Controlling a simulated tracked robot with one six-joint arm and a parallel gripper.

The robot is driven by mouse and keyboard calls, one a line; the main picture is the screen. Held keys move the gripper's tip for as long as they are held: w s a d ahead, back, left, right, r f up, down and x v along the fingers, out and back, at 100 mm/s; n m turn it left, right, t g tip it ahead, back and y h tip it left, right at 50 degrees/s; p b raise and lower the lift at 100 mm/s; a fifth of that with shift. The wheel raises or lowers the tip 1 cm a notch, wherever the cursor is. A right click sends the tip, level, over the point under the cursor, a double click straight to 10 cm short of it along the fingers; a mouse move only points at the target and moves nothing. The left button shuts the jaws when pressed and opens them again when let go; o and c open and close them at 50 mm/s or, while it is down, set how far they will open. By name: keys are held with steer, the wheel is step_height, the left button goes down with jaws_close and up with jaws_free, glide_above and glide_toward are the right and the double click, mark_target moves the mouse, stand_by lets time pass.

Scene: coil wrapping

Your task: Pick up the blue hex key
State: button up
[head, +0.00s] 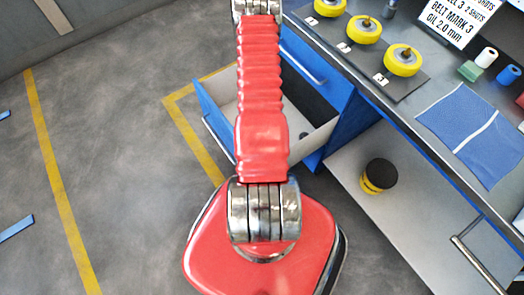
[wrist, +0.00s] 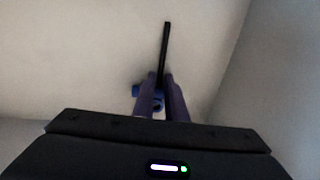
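In the wrist view, the hex key shows a long thin black shaft (wrist: 165,48) pointing away over a pale surface, with a small blue part (wrist: 158,100) at its near end. My gripper (wrist: 161,82) is right at that near end, its two dark purple fingers close together on either side of it. Some blue also shows left of the left finger. The fingers partly hide the blue part. I cannot tell whether they press on it or only straddle it. The head view shows neither my gripper nor the key; my red arm rises across its middle.
A blue drawer (head: 203,97) with a pale inside stands open behind my arm. The bench (head: 400,100) at right holds yellow-rimmed wheels (head: 364,30), a blue mat (head: 470,135) and several spools. A black and yellow tin (head: 379,176) sits on the lower shelf. Floor at left is mostly clear.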

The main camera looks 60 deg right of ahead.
steer(key=shift+c, duration=0.6)
jaws_close()
steer(key=shift+r, duration=0.1)
step_height(320, 180, up, 10)
stand_by(0.7)
stand_by(0.6)
